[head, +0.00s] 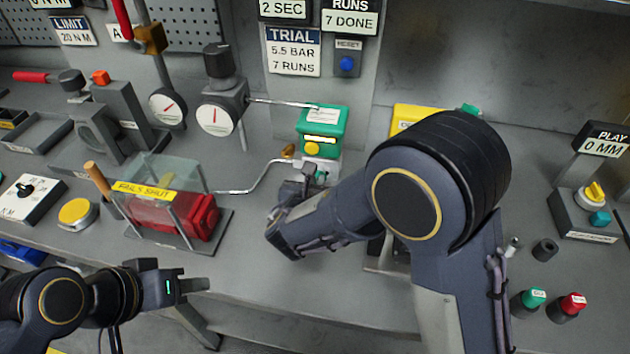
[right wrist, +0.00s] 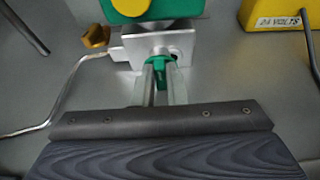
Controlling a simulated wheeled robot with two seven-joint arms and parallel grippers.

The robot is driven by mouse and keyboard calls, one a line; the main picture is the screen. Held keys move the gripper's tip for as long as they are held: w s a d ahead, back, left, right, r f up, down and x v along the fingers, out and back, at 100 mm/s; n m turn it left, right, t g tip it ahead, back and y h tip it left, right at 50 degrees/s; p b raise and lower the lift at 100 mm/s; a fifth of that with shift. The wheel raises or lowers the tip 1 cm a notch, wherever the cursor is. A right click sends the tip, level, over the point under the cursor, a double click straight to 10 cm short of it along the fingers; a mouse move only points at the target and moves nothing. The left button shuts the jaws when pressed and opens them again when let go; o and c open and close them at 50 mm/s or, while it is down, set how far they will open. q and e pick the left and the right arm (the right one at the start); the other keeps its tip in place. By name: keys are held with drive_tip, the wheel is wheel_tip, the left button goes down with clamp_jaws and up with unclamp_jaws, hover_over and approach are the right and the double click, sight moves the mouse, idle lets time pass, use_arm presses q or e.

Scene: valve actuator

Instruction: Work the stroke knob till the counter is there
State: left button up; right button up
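The counter sign (head: 349,22) reads "7 DONE" under "RUNS". The trial card (head: 293,51) reads "5.5 BAR, 7 RUNS". The green actuator box (head: 321,131), with a yellow knob on its front, sits on a pale metal valve body (head: 318,166). A small green knob (right wrist: 158,72) is on the front of that body, between the fingers of my right gripper (right wrist: 161,82). These fingers look closed on it, and they partly hide it. My right gripper (head: 315,182) reaches in from the right. My left gripper (head: 196,291) hangs at the front left, away from the fixture, its finger gap unclear.
A blue reset button (head: 347,64) is below the counter. Two gauges (head: 216,116) stand left of the actuator. A clear-covered red part (head: 187,215) is at the left. A yellow box (right wrist: 280,18) is close on the right. The bench front between my arms is clear.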

clamp_jaws()
drive_tip(key=shift+f+b, duration=0.2)
drive_tip(key=shift+b, duration=0.5)
drive_tip(key=m+y+b, duration=0.1)
drive_tip(key=b, duration=0.3)
drive_tip(key=m+y+b, duration=0.1)
drive_tip(key=m+b, duration=0.1)
drive_tip(key=b, duration=0.3)
drive_tip(key=d+m+b, duration=0.1)
drive_tip(key=b, duration=0.4)
drive_tip(key=shift+s+f+t+y, duration=0.15)
drive_tip(key=shift+f+t+y, duration=0.1)
drive_tip(key=shift+t+y, duration=0.15)
drive_tip(key=shift+r+m+b, duration=0.15)
drive_tip(key=shift+m+b, duration=0.25)
drive_tip(key=shift+b, duration=0.4)
drive_tip(key=shift+r, duration=0.1)
drive_tip(key=o, duration=0.6)
unclamp_jaws()
drive_tip(key=shift+p+v, duration=0.4)
drive_tip(key=shift+v, duration=3.55)
